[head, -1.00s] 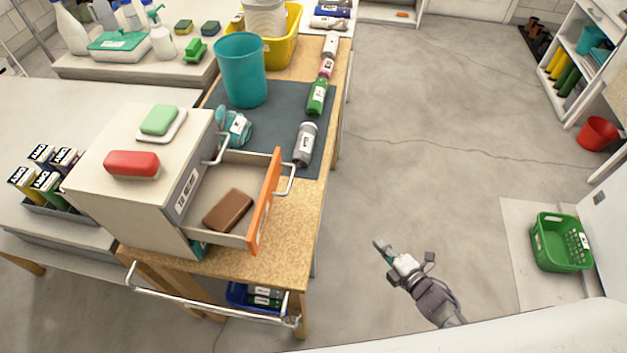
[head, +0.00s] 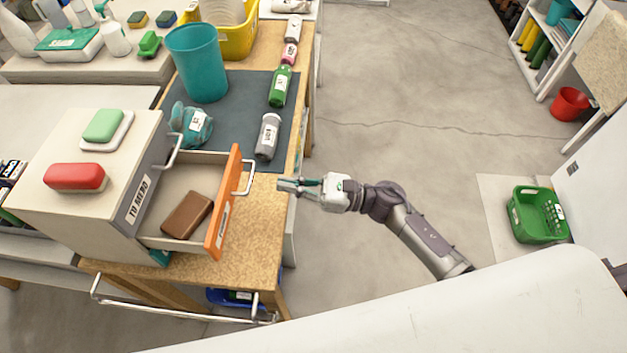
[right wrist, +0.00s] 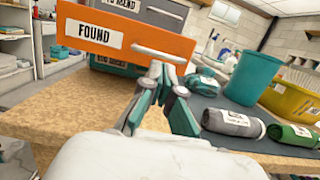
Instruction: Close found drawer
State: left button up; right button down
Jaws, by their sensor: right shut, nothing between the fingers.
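The found drawer, with an orange front (head: 224,204) and silver handle, is pulled open from the small cabinet (head: 128,207) on the wooden table. A brown block (head: 187,215) lies inside it. In the right wrist view its orange front (right wrist: 125,36) faces me, labelled FOUND, with the handle at its right. My right gripper (head: 282,185) is shut and empty, over the table's right edge, to the right of the drawer front and apart from it. In the right wrist view the gripper (right wrist: 164,72) shows just below the handle; I cannot tell the exact gap. My left gripper is not in view.
A teal bin (head: 197,65) stands there too. Red (head: 74,177) and green (head: 104,126) blocks sit on the cabinet.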

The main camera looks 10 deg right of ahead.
aim_at(203, 181)
jog(key=p+x, duration=0.1)
jog(key=x, duration=0.4)
jog(key=shift+p, duration=0.3)
jog(key=f+b+x, duration=0.1)
jog(key=b+x, duration=0.1)
jog(key=x, duration=0.2)
jog(key=f+b+x, duration=0.1)
jog(key=b+x, duration=0.2)
jog(key=x, duration=0.1)
jog(key=f+b+x, duration=0.1)
jog(key=b+x, duration=0.2)
jog(key=x, duration=0.1)
jog(key=shift+a+r, duration=0.1)
jog(key=shift+a, duration=0.5)
jog(key=shift+w+a+r, duration=0.1)
jog(key=shift+w+a, duration=0.1)
jog(key=shift+a, duration=0.15)
jog(key=shift+r, duration=0.3)
